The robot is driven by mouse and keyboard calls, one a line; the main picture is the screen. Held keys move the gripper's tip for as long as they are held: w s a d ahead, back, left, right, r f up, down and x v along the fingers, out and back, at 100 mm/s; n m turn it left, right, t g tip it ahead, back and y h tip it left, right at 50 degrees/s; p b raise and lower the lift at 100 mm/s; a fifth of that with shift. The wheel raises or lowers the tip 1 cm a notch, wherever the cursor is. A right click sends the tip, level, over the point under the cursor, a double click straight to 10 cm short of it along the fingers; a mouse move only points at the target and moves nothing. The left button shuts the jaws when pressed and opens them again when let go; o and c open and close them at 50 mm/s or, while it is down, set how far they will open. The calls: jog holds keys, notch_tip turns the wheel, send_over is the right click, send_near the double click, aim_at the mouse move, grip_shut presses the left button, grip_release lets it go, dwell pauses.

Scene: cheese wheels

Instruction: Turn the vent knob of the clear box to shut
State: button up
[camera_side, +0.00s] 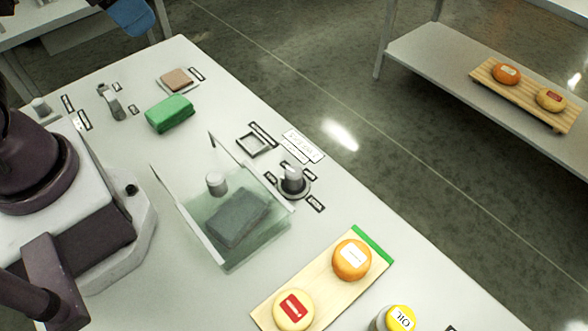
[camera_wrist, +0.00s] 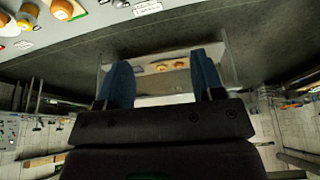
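The clear box (camera_side: 240,254) stands on the white table, with a dark grey block (camera_side: 238,217) and a small pale cylinder (camera_side: 216,183) seen within or through its walls. A grey knob (camera_side: 292,178) on a round dark base sits at the box's right corner, with small labels around it. Which label it points to is too small to tell. My gripper (camera_wrist: 164,70) shows two blue fingers spread apart in the wrist view, with nothing between them. A blue part at the top edge of the side view looks like my gripper, mostly cut off, far from the knob.
A wooden board (camera_side: 314,282) with two cheese wheels lies in front of the knob, near an oil container (camera_side: 400,320). A green block (camera_side: 169,113), a square frame (camera_side: 253,144) and a white sign (camera_side: 303,145) lie behind. A shelf (camera_side: 435,65) stands right.

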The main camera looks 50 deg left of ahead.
jog(key=w+d+f+g, duration=0.4)
jog(key=w+d+f, duration=0.2)
jog(key=f, duration=0.2)
jog(key=n, duration=1.1)
send_near(294, 170)
notch_tip(294, 170, down, 11)
jog(key=shift+w+d+f, duration=0.1)
jog(key=shift+f, duration=0.05)
jog(key=shift+c, duration=0.2)
jog(key=c, duration=0.9)
